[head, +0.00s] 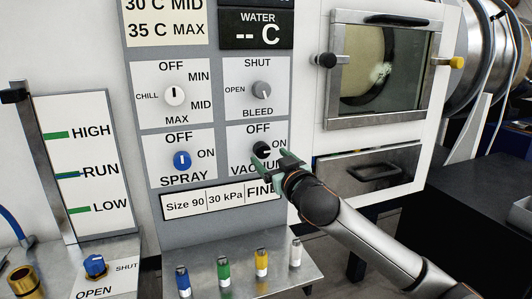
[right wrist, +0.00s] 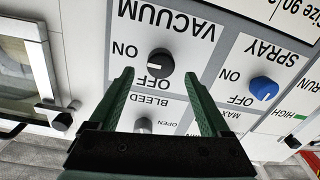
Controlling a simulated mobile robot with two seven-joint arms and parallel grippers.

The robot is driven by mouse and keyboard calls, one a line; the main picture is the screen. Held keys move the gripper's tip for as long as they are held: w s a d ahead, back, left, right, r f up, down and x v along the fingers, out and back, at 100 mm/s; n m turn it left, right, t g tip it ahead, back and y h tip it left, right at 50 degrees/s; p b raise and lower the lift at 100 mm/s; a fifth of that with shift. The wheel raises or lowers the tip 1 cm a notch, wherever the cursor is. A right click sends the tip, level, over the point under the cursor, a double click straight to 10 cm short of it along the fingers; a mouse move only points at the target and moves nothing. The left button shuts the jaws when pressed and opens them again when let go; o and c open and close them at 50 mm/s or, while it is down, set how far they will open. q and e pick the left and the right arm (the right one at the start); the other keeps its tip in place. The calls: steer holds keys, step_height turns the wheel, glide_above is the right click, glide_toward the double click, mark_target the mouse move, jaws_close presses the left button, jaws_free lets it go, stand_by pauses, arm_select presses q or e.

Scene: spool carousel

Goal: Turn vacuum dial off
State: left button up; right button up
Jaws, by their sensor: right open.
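The black vacuum dial (head: 261,149) is on the grey control panel, between OFF above it and ON to its right. A pale mark on it seems to face the ON side. In the right wrist view the dial (right wrist: 160,61) appears upside down with its labels. My right gripper (head: 277,163) is open in front of the panel at the dial and partly covers the VACUUM label. In the wrist view its two green fingertips (right wrist: 158,76) are spread either side of the dial, with clear gaps. I cannot tell if the tips reach past the dial's face. My left gripper is not in view.
The blue spray dial (head: 182,160) is left of the vacuum dial. The bleed dial (head: 262,90) and chill dial (head: 175,96) are above. A shelf with several coloured pegs (head: 223,272) is below. A windowed door (head: 382,70) and a drawer (head: 372,172) are at right.

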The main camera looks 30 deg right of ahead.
mark_target(264, 152)
steer(key=shift+x, duration=1.85)
jaws_close()
